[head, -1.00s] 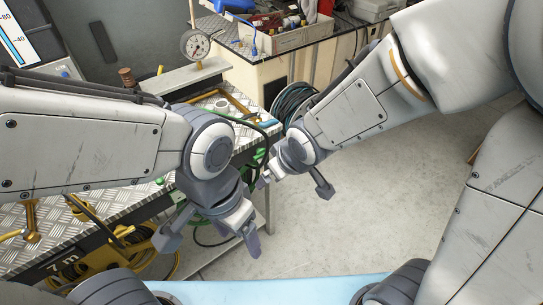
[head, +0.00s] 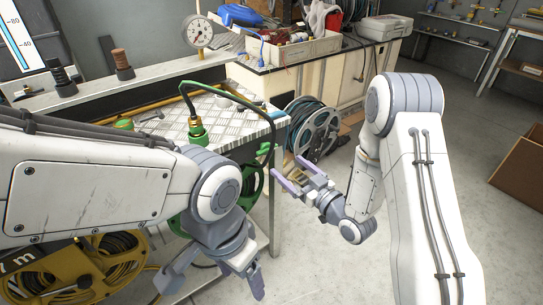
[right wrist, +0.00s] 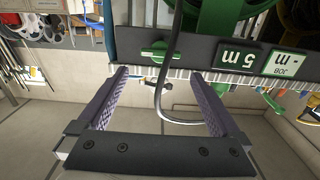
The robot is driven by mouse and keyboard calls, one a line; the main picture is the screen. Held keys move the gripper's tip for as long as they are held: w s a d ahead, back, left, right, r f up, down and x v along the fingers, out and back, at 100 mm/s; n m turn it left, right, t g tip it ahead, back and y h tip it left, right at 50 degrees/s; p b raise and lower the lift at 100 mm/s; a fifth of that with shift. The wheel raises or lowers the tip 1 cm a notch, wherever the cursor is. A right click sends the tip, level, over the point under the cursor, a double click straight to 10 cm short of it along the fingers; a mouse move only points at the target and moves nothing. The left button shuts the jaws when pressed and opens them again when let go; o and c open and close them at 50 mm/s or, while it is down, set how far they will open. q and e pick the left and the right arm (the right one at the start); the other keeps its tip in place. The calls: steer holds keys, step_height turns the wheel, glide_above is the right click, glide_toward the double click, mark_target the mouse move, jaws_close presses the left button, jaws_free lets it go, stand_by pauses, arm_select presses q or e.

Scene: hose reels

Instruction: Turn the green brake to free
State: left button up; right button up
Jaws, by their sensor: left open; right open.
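In the right wrist view, which looks upside down, a small green lever that looks like the green brake (right wrist: 160,52) sits on the dark front panel, lying along the panel's length. A dark hose crosses close beside it. The green reel (right wrist: 222,18) is beyond the panel; in the head view the reel (head: 252,182) is partly hidden by my left arm, and I cannot make out the brake there. My right gripper (head: 294,176) is open and empty, apart from the bench; its fingers (right wrist: 158,75) frame the lever. My left gripper (head: 212,286) is open and empty in front of the bench.
The dark panel carries a "5 m" label (right wrist: 236,55). A yellow reel (head: 90,270) is under the bench at left. A hose (head: 262,110) loops over the bench's right corner. A grey hose reel (head: 315,130) stands behind.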

mark_target(268, 152)
steer(key=x, duration=0.9)
steer(key=shift+a+p, duration=0.1)
steer(key=shift+p, duration=0.3)
steer(key=c, duration=1)
steer(key=n+b, duration=0.2)
steer(key=shift+f+n+b, duration=0.15)
steer(key=shift+n+b, duration=0.15)
steer(key=shift+b, duration=0.1)
steer(key=n+b, duration=0.7)
steer(key=b, duration=0.1)
steer(key=n+b, duration=0.6)
steer(key=b, duration=0.2)
steer(key=shift+a+f+n+b, duration=0.1)
steer(key=shift+f+n+b, duration=0.1)
steer(key=shift+n+b, duration=0.2)
steer(key=shift+r+n+b, duration=0.15)
steer(key=shift+n+b, duration=0.65)
steer(key=shift+b, duration=0.15)
